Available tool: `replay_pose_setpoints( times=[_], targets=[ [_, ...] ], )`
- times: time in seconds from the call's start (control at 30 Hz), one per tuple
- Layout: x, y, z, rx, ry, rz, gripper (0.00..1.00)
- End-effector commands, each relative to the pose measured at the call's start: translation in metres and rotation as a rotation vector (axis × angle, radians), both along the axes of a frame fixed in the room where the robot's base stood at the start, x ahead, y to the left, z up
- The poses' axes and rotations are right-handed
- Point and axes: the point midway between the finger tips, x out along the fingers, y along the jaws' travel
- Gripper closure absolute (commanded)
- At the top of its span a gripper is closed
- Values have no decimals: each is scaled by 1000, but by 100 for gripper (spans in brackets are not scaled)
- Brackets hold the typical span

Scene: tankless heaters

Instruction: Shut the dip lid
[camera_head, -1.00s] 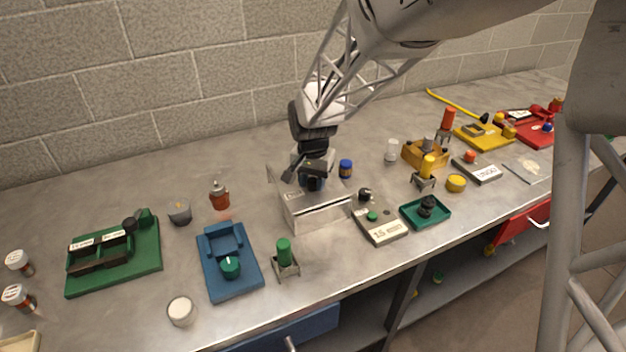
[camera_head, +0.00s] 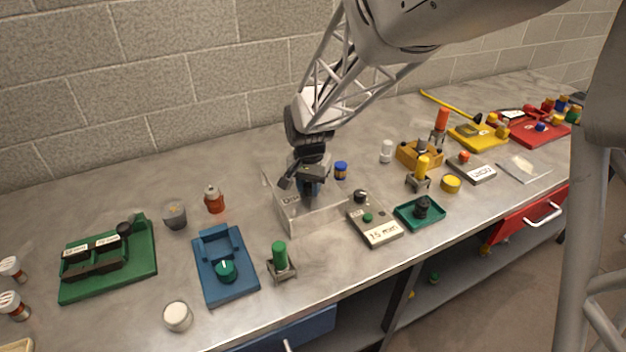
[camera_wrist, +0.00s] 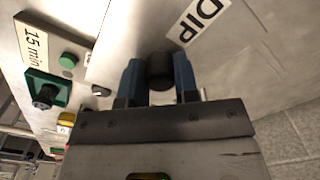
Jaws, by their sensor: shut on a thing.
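The dip box (camera_head: 318,216) is a pale metal box in the middle of the bench. Its lid (camera_head: 290,198) carries a DIP label, which shows large in the wrist view (camera_wrist: 198,20). A black knob (camera_wrist: 160,72) stands on the lid. My gripper (camera_head: 311,193) is over the box, its blue fingers shut on the knob from both sides. In the head view my gripper hides the knob and part of the lid. I cannot tell whether the lid lies fully flush on the box.
A grey 15 min timer panel (camera_head: 381,234) with a green button stands just right of the box. A green tray (camera_head: 435,219) lies beyond it. A green-topped stand (camera_head: 280,258) and a blue fixture (camera_head: 218,280) are front left.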

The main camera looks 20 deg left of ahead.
Motion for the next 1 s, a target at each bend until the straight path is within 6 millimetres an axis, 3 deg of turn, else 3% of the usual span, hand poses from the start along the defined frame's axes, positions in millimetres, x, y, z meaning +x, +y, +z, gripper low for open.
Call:
replay_pose_setpoints(
  times=[0.07, 0.1, 0.23, 0.67, 1.0],
  targets=[
    [-2, -3, -1, -6, 6, -1, 100],
    [-2, -3, -1, -6, 6, -1, 65],
    [-2, -3, -1, -5, 5, -1, 46],
    [-1, -2, 4, -3, 3, 0, 46],
    [-1, -2, 40, -2, 2, 0, 46]
  ],
)
